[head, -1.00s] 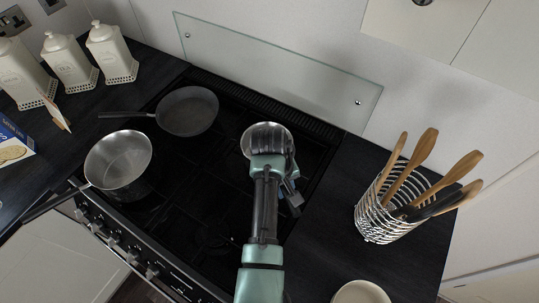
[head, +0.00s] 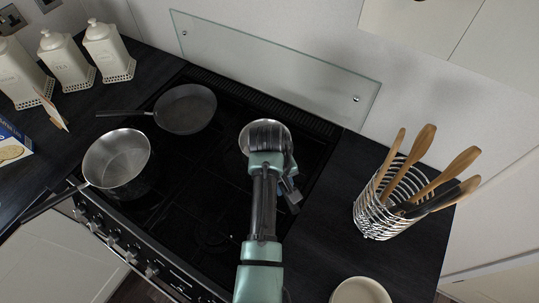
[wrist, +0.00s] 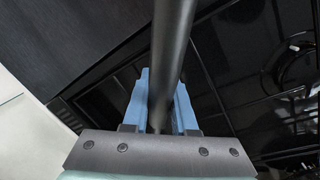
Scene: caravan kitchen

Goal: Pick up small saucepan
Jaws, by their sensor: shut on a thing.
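The small saucepan (head: 246,135) is a round metal pan at the right back of the black hob in the head view. My arm hides much of it. My gripper (head: 290,188) is low at its near right side, partly hidden by my wrist. In the wrist view, the blue fingers of my gripper (wrist: 161,85) are shut on a dark, round handle (wrist: 175,35) that runs away between them. The pan body is out of the wrist view. Whether the pan touches the hob cannot be told.
A larger saucepan (head: 118,160) stands at the hob's front left, with a frying pan (head: 185,108) behind it. A wire utensil holder (head: 375,218) and a cream bowl (head: 360,291) are on the right worktop. A glass splashback (head: 270,70) stands behind the hob.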

